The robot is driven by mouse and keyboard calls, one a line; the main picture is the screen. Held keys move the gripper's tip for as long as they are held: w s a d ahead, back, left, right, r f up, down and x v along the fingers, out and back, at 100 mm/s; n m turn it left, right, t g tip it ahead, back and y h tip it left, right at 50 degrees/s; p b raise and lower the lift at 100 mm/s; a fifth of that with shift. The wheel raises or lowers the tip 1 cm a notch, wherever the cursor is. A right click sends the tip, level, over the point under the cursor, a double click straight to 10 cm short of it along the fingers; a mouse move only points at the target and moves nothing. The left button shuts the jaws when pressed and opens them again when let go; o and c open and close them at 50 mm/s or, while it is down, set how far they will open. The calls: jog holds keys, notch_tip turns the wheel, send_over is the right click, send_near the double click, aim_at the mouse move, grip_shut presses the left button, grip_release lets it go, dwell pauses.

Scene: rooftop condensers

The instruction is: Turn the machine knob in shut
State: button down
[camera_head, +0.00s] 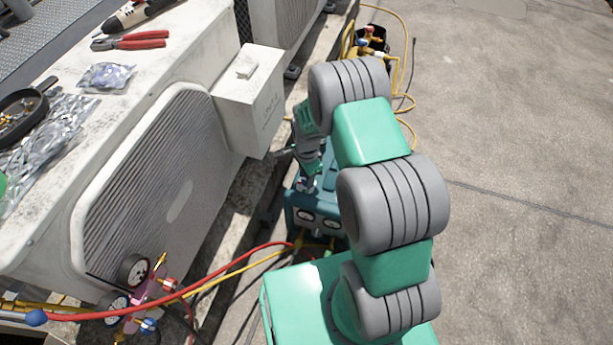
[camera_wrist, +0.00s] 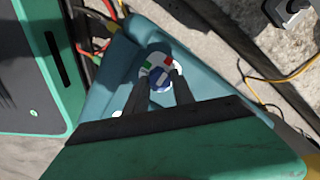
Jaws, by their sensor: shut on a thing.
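The machine is a teal box (camera_head: 332,218) with two round gauges on its front, on the ground beside the condenser. Its top also fills the middle of the wrist view (camera_wrist: 110,88). The machine knob (camera_wrist: 158,66) is a round knob with white, green, red and blue marks on that top. My gripper (camera_wrist: 161,80) is over the machine, with one dark finger on each side of the knob, shut on it. In the head view, my arm hides part of the machine, and the knob cannot be made out clearly.
A white condenser (camera_head: 195,150) with a grey box (camera_head: 250,100) stands left of the machine. Pliers (camera_head: 130,41) lie on its top. A gauge manifold (camera_head: 145,295) with red and yellow hoses (camera_head: 225,268) is at lower left. Open concrete (camera_head: 520,170) lies to the right.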

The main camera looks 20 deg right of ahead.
dwell(0.3)
jog(key=c, duration=1.1)
grip_release()
jog(key=shift+o, duration=0.2)
notch_tip(320, 180, up, 8)
jog(key=p, duration=0.2)
jog(key=shift+p, duration=0.3)
jog(key=shift+f, duration=0.1)
notch_tip(320, 180, up, 17)
jog(key=n+p, duration=0.3)
jog(key=p, duration=0.4)
jog(key=s+r+n+t+p, duration=0.1)
jog(key=s+r+n+p, duration=0.3)
jog(key=r, duration=0.8)
jog(key=s+r+n+t+p, duration=0.1)
jog(key=s+r+n+p, duration=0.3)
jog(key=s+r+p, duration=0.3)
jog(key=s+r+n+t+p, duration=0.1)
jog(key=s+r+n+p, duration=0.3)
jog(key=r, duration=1.3)
jog(key=s+p, duration=0.1)
jog(key=p, duration=0.2)
jog(key=shift+s+r+n+p, duration=0.2)
jog(key=shift+r+n+p, duration=0.1)
jog(key=shift+r+p, duration=0.1)
